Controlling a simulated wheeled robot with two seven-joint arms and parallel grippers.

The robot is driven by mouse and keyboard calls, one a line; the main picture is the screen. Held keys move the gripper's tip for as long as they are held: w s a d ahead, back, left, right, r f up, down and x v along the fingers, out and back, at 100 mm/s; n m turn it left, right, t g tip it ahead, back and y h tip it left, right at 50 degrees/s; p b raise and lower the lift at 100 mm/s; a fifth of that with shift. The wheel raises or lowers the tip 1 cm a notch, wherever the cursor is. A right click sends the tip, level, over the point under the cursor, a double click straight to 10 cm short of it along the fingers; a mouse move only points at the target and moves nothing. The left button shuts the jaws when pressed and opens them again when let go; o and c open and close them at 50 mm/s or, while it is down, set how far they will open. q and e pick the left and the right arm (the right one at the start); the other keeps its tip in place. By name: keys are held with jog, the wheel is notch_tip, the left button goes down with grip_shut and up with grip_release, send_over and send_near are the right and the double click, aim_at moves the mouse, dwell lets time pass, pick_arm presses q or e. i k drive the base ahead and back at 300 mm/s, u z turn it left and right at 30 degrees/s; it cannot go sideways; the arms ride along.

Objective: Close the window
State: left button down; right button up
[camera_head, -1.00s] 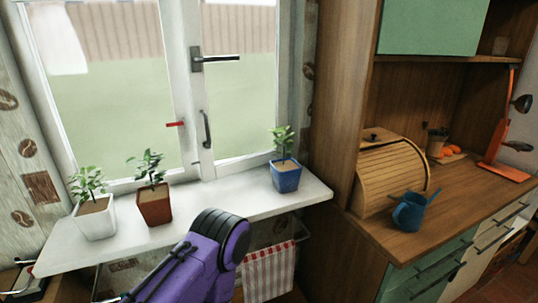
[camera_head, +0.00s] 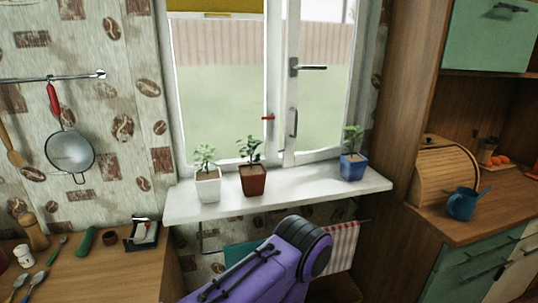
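The white-framed window (camera_head: 274,85) stands behind the sill in the head view, its top cut off. A dark lever handle (camera_head: 312,68) on the right sash points sideways to the right. A dark vertical pull (camera_head: 294,122) is below it, and a red handle (camera_head: 268,118) is on the stile to the left. I cannot tell for sure whether the right sash (camera_head: 290,100) is ajar or shut. Neither of my grippers is in view.
The white sill (camera_head: 295,189) holds plants in a white pot (camera_head: 208,188), a brown pot (camera_head: 253,181) and a blue pot (camera_head: 352,168). A wooden cabinet (camera_head: 405,110) stands close on the right. A wooden counter (camera_head: 95,275) is at lower left.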

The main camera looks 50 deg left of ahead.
aim_at(294, 13)
jog(key=k, duration=0.2)
jog(key=u, duration=0.9)
